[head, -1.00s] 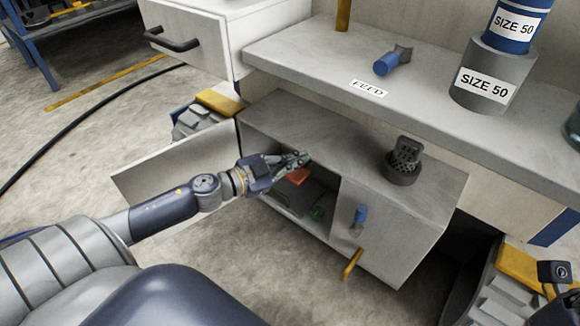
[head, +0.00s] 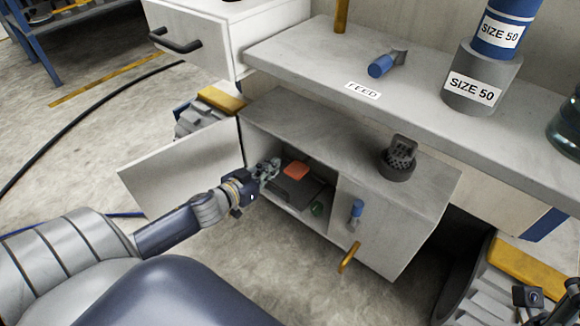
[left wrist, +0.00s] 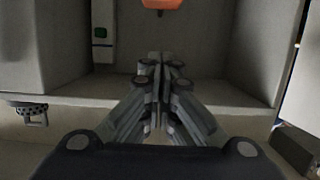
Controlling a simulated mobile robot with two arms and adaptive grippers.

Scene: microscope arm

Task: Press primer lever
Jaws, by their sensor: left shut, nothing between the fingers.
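An orange-red paddle-like piece (head: 296,170), perhaps the primer lever, sits on a dark body (head: 293,190) inside the open compartment of the low grey cabinet. Its orange end also shows at the top edge of the left wrist view (left wrist: 162,4). My left gripper (head: 270,167) is shut and empty at the left side of the compartment opening, left of the orange piece and apart from it. In the left wrist view its closed fingers (left wrist: 161,60) point into the compartment, below the orange end.
A small green part (head: 317,208) is low in the compartment. The cabinet door (head: 180,170) stands open at left. A grey bench (head: 420,95) overhangs behind.

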